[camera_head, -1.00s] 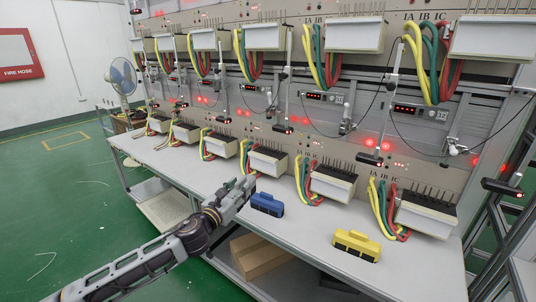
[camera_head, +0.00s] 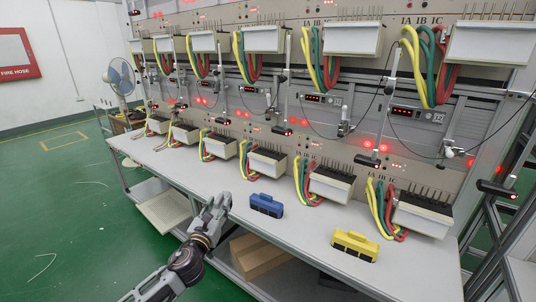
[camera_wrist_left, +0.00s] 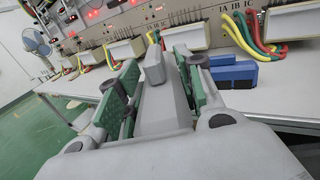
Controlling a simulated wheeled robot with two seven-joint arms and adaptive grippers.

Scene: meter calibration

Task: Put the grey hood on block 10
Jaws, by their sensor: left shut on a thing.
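My left gripper (camera_head: 215,212) is near the front edge of the bench, left of the blue hood. In the left wrist view, its green-padded fingers (camera_wrist_left: 155,92) are shut on a grey hood (camera_wrist_left: 167,104). The hood's small raised handle (camera_wrist_left: 154,65) stands up between the fingers. In the head view the grey hood is hard to tell from the gripper. Terminal blocks with yellow, green and red cables stand in an upper and a lower row, such as this lower one (camera_head: 265,163). I cannot read any block numbers. My right gripper is not in view.
A blue hood (camera_head: 266,205) and a yellow hood (camera_head: 355,246) rest on the white bench (camera_head: 305,235). Meter stands and thin black wires rise before the panel. A cardboard box (camera_head: 260,257) sits below. The front bench strip left of the blue hood is mostly clear.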

